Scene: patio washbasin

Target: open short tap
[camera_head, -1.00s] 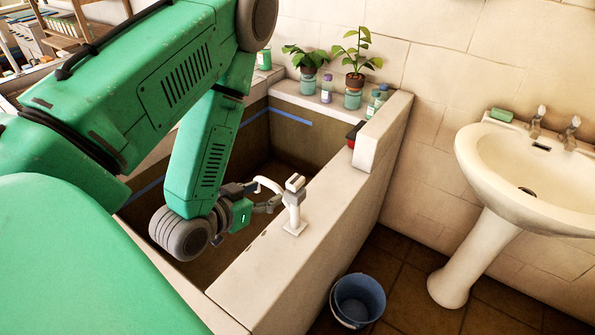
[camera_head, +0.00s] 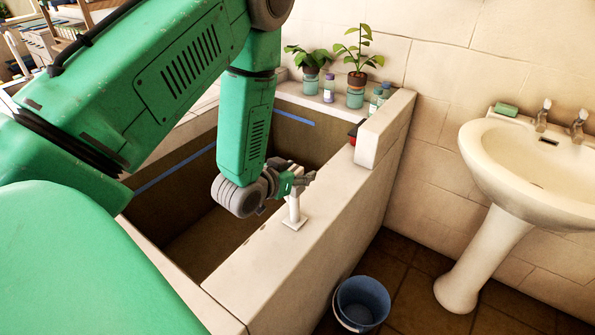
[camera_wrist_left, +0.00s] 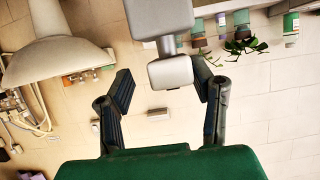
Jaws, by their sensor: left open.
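The short tap (camera_head: 294,212) is pale, with an upright post on a square foot on the tub's rim. My left gripper (camera_head: 305,181) is at the top of the tap, and its arm comes in over the tub. It partly hides the tap's head in the head view. In the left wrist view, the tap's grey blocky head (camera_wrist_left: 170,72) lies between the two fingers of my open left gripper (camera_wrist_left: 162,85). The head is closer to the right finger there; I cannot tell if they touch. My right gripper is not in view.
The tub's rim (camera_head: 262,262) runs beside the tap. A blue bucket (camera_head: 361,303) stands on the floor, and a white washbasin (camera_head: 530,165) is at the right. Potted plants (camera_head: 356,75) and bottles stand at the back. A low wall block (camera_head: 385,130) rises behind the tap.

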